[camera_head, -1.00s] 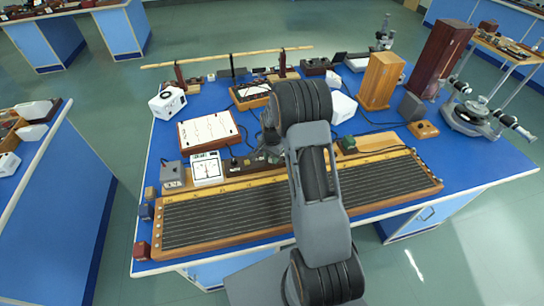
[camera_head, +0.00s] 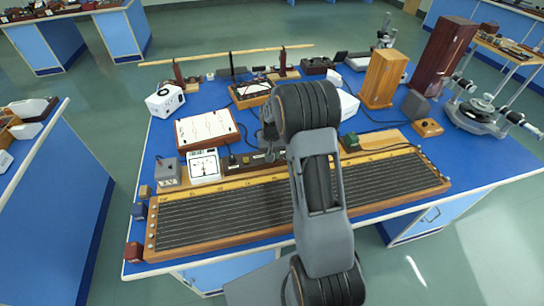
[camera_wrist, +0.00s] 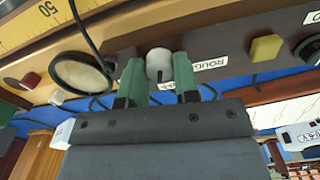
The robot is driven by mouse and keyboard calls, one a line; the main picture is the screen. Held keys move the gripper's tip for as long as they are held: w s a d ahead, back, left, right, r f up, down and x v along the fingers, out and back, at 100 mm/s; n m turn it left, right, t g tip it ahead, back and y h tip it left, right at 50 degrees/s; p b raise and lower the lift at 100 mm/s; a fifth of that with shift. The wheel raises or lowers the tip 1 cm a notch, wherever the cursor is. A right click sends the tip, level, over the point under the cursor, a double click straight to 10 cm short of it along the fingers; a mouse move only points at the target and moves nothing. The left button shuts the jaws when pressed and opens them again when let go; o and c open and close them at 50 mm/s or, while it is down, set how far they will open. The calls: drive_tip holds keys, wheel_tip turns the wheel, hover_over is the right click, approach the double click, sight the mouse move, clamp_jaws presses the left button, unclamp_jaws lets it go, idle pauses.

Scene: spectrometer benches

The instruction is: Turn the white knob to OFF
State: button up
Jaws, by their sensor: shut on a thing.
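The white knob (camera_wrist: 158,64) is on the dark brown panel (camera_wrist: 222,42) in the wrist view, between the two green fingers of my gripper (camera_wrist: 159,72). The fingers are shut on it, one on each side. A white label reading ROUGH (camera_wrist: 210,63) is just right of the knob. A second small label below it is partly hidden by the right finger. I cannot read an OFF mark or tell where the knob points. In the head view my arm hides the knob and gripper; part of the dark panel (camera_head: 238,165) shows left of the arm.
A yellow square knob (camera_wrist: 265,48) sits right of the white knob. A round ring-shaped part (camera_wrist: 82,74) and a black cable (camera_wrist: 88,35) are to the left. A long wire board (camera_head: 220,212) lies along the bench front, with a white meter (camera_head: 204,166) behind it.

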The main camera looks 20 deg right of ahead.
drive_tip(key=shift+n+b, duration=0.6)
drive_tip(key=shift+n, duration=1.2)
drive_tip(key=o, duration=0.9)
wheel_tip(320, 180, up, 14)
drive_tip(key=shift+f+b, duration=0.1)
drive_tip(key=shift+b, duration=0.45)
